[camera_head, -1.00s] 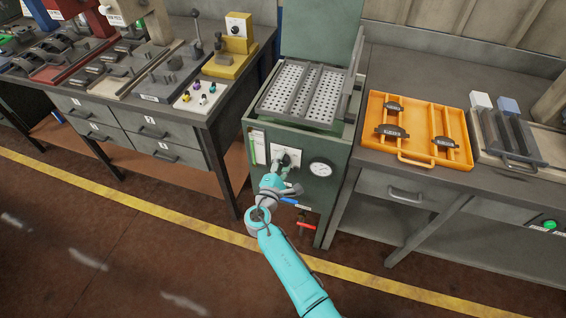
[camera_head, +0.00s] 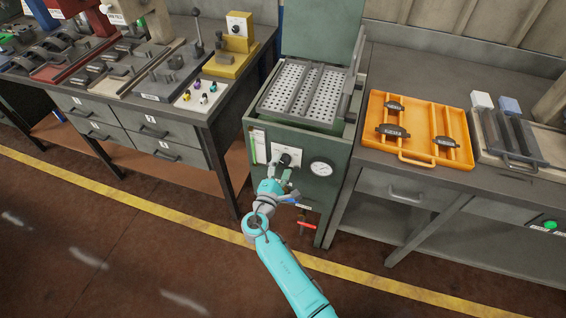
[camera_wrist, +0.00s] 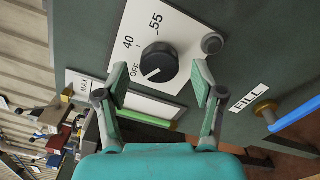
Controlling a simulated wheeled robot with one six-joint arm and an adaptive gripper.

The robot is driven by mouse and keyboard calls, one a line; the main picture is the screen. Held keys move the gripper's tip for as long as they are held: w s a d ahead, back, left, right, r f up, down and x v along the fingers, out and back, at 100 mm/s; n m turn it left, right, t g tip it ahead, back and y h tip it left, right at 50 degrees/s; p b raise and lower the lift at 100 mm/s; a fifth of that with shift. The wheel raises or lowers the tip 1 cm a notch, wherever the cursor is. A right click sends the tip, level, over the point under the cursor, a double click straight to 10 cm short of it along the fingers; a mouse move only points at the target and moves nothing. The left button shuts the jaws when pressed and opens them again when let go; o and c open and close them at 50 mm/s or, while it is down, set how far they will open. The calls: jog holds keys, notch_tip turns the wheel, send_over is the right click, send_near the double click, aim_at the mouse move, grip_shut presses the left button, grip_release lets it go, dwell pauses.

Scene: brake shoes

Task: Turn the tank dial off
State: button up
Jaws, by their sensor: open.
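The tank dial (camera_wrist: 159,63) is a round black knob on a white plate (camera_wrist: 143,25) marked OFF, 40 and 55. In the wrist view its white pointer line lies on the lower left of the knob, on the side of the OFF mark. In the head view the dial (camera_head: 285,158) shows on the front of the green tank (camera_head: 328,205). My gripper (camera_wrist: 160,82) is open and empty, its fingers apart on either side below the knob. The knob appears beyond the fingertips, and I see no contact. My gripper (camera_head: 284,178) also shows in the head view, just below the dial.
A round gauge (camera_head: 321,169) sits right of the dial. A blue lever (camera_wrist: 297,113) by the FILL label and a red-handled valve (camera_head: 306,225) are nearby. An orange tray (camera_head: 402,155) stands on the right bench. The floor in front is clear.

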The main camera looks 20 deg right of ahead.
jog(key=v, duration=0.9)
jog(key=shift+s+a, duration=0.25)
jog(key=shift+s, duration=0.05)
jog(key=s+d+f+m+g+y, duration=0.1)
jog(key=s+d+f+y, duration=0.2)
jog(key=s+f, duration=0.4)
jog(key=s+d+f+m+g+y, duration=0.1)
jog(key=s+d+f+y, duration=0.3)
jog(key=s, duration=0.4)
jog(key=s+m+y, duration=0.3)
jog(key=s+m, duration=0.1)
jog(key=s, duration=1.1)
jog(key=s+r+m+t, duration=0.1)
jog(key=s+r+m, duration=0.4)
jog(key=r, duration=0.6)
jog(key=s+r+m+t, duration=0.1)
jog(key=s+r+m, duration=0.4)
jog(key=s+r, duration=0.4)
notch_tip(320, 180, up, 2)
jog(key=shift+s+r+y, duration=0.1)
jog(key=shift+s+y, duration=0.05)
jog(key=shift+y, duration=0.15)
